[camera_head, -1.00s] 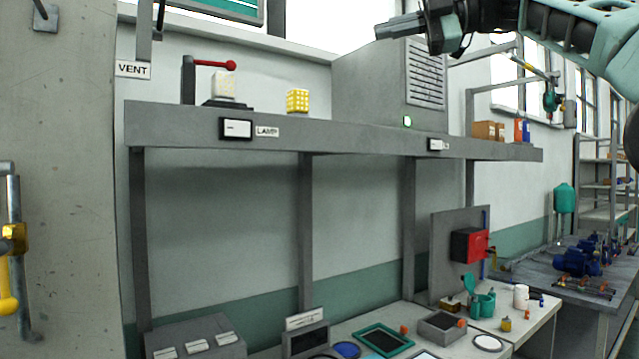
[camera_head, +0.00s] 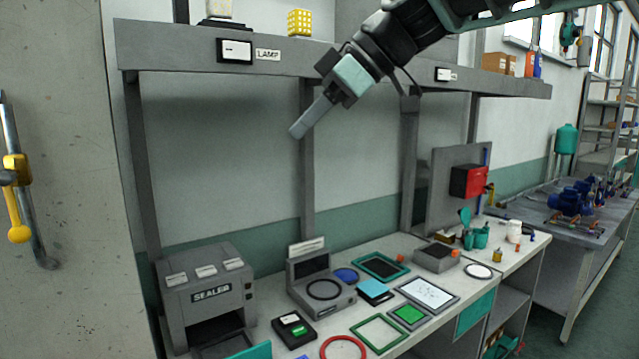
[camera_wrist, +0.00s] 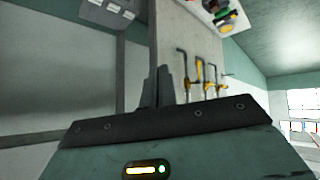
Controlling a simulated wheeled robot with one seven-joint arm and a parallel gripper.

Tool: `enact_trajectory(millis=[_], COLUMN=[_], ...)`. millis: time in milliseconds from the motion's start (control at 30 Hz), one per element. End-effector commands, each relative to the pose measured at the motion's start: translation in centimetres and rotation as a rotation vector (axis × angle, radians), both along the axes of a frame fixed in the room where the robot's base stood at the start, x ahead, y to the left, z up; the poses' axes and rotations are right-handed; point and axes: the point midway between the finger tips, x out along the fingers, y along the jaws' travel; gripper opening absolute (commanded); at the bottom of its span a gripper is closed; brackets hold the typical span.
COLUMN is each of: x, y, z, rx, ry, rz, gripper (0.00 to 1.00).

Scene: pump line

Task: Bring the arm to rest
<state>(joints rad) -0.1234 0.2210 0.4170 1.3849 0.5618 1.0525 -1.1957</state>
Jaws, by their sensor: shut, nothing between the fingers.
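My gripper (camera_head: 299,131) hangs in the air in front of the wall, below the shelf edge and above the bench. It points down and to the left, and its fingers are together with nothing between them. My arm comes in from the upper right of the head view. In the wrist view the shut fingers (camera_wrist: 165,88) rise from the gripper body, with nothing held. Nothing touches the gripper in either view.
The shelf (camera_head: 170,48) with the LAMP label runs behind my arm. Below stand the sealer (camera_head: 207,290), a red ring (camera_head: 343,348), a green frame (camera_head: 378,334) and a red box (camera_head: 467,181). A pillar (camera_head: 60,150) with a yellow-handled valve (camera_head: 17,190) is at left.

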Motion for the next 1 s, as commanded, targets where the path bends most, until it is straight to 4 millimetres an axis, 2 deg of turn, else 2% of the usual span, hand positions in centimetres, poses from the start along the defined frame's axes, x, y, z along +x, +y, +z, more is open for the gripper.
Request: enact_trajectory(millis=[33,100,267,400,500,600,700,833,1000], x=[-2.0,-4.5,-10.8,-16.7,-20.6,-23.7,-25.7,-26.8,-27.0], y=[0.2,-0.2,-2.5,-6.4,-9.6,-12.5,-14.6,-15.8,-16.0], z=[-3.0,-6.9,-15.3,-22.0,-25.8,-28.6,-30.3,-31.2,-31.3], rx=[-0.052,-0.119,-0.277,-0.410,-0.490,-0.550,-0.586,-0.605,-0.608], ry=[0.073,0.165,0.333,0.429,0.472,0.495,0.507,0.512,0.514], rz=[-0.047,-0.128,-0.321,-0.497,-0.611,-0.702,-0.764,-0.803,-0.809], gripper=[0.00,0.00,0.00,0.00,0.00,0.00,0.00,0.00,0.00])
